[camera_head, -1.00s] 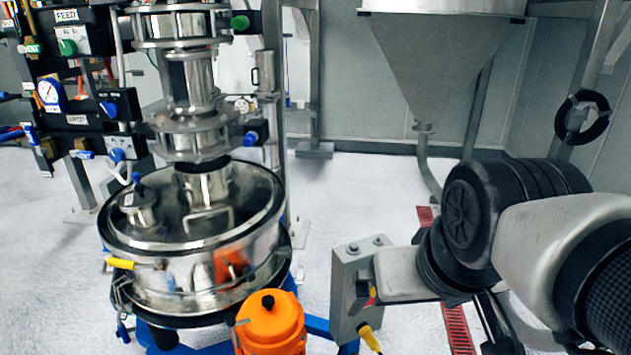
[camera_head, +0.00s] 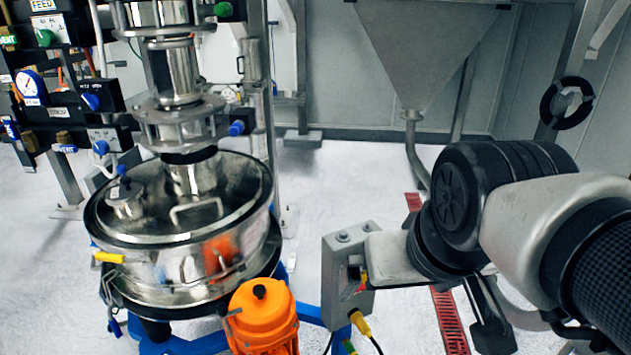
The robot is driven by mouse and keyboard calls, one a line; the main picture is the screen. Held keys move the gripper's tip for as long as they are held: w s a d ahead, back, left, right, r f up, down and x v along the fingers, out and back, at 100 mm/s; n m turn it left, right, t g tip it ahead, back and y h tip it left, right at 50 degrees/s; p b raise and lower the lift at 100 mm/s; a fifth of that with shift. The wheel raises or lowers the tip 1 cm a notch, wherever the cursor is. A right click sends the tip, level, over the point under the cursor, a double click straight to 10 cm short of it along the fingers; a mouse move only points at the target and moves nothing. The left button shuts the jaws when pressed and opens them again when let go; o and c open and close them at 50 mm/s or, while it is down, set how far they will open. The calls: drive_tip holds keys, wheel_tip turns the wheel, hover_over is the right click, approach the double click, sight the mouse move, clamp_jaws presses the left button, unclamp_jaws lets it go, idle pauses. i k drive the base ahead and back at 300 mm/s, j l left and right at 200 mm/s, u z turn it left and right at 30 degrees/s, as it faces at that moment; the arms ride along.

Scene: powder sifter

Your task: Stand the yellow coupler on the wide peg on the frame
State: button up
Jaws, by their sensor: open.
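No loose yellow coupler can be made out for sure. A yellow plug (camera_head: 360,323) with a dark cable is at the foot of a grey box (camera_head: 340,278). A small yellow piece (camera_head: 109,257) sits on the left side of the steel sifter (camera_head: 190,255). I cannot tell if either is the coupler. The wide peg cannot be picked out; the frame (camera_head: 62,120) with labelled valves stands at the left. My gripper (camera_head: 493,325) shows only partly as dark pieces below my wrist at the lower right. It is open, and nothing shows in it.
An orange motor (camera_head: 262,315) stands in front of the sifter. A grey hopper (camera_head: 420,55) hangs at the back. A red floor grating (camera_head: 448,318) runs beneath my arm. White floor is clear between the sifter and the hopper.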

sight(357, 318)
drive_tip(key=k+j+z, duration=0.1)
drive_tip(key=z, duration=0.25)
drive_tip(key=i+j, duration=0.15)
drive_tip(key=i, duration=0.2)
drive_tip(key=k+j+z, duration=0.3)
drive_tip(key=j, duration=0.25)
drive_tip(key=k+j+z, duration=0.1)
drive_tip(key=j, duration=0.2)
drive_tip(key=k+j+z, duration=0.1)
drive_tip(key=j, duration=0.25)
drive_tip(key=j+z, duration=0.2)
drive_tip(key=j, duration=0.25)
drive_tip(key=i, duration=0.05)
